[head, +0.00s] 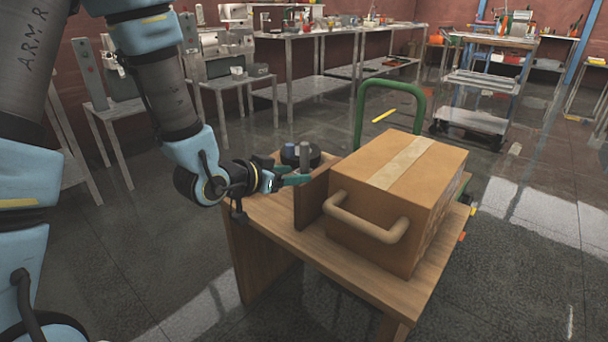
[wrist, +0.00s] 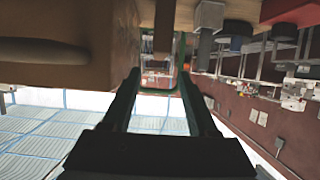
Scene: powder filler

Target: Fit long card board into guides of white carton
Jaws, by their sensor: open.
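A brown carton (head: 395,200) with a pale tape strip and a tan bar handle (head: 365,218) stands on a wooden table; no white carton shows. A thin brown board (head: 312,192) stands upright left of the carton; I cannot tell whether it is the long card board. My gripper (head: 300,175) is open, just left of the board at the table's left side. In the wrist view my fingers (wrist: 161,78) are apart, with the board edge (wrist: 162,32) beyond the gap and the carton (wrist: 95,65) at left. Nothing shows between them. Guides are not distinguishable.
A grey upright cylinder (head: 304,156) and a dark round object (head: 291,155) are close behind my gripper. A green tube frame (head: 359,115) rises behind the carton. The wooden tabletop (head: 275,215) has bare space in front. Metal workbenches (head: 300,85) line the back wall.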

